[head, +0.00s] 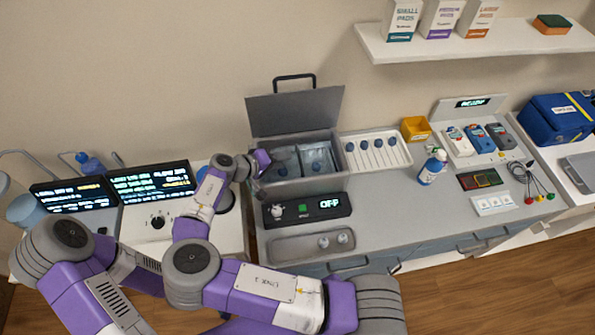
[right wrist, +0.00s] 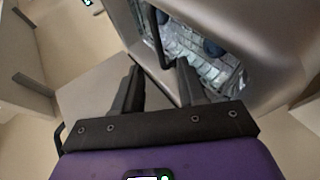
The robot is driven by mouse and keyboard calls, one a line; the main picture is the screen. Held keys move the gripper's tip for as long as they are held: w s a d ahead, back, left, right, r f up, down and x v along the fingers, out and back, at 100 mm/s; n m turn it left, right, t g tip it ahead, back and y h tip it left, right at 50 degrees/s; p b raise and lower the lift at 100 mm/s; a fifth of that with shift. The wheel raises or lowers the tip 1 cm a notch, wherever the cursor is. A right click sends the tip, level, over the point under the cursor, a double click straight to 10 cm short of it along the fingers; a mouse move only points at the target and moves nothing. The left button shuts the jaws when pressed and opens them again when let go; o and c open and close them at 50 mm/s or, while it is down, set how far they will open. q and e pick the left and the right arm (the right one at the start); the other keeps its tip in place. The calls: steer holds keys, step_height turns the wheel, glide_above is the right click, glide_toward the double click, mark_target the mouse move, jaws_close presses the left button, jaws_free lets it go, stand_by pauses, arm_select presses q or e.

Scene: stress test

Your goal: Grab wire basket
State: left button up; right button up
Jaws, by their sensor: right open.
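The wire basket (head: 303,158) sits inside an open grey tank (head: 322,183) in the head view, with blue-topped items in it. In the right wrist view its silvery mesh (right wrist: 205,62) shows inside the tank, and a thin dark curved bar, which looks like its handle (right wrist: 153,38), reaches down toward the fingertips. My right gripper (head: 261,161) is at the tank's left rim in the head view. Its two dark fingers (right wrist: 160,78) are apart in the wrist view, with the bar's lower end close to the gap. I cannot tell whether they touch it. My left gripper is not in view.
The tank's lid (head: 295,110) stands raised behind it. A control box (head: 306,208) and a shallow tray (head: 312,244) lie in front. Monitors (head: 152,184) stand left.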

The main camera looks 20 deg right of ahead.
steer(key=p+x, duration=0.1)
steer(key=x, duration=0.5)
steer(key=shift+d, duration=0.15)
steer(key=shift+f, duration=0.1)
steer(key=shift+c, duration=0.3)
jaws_close()
stand_by(0.9)
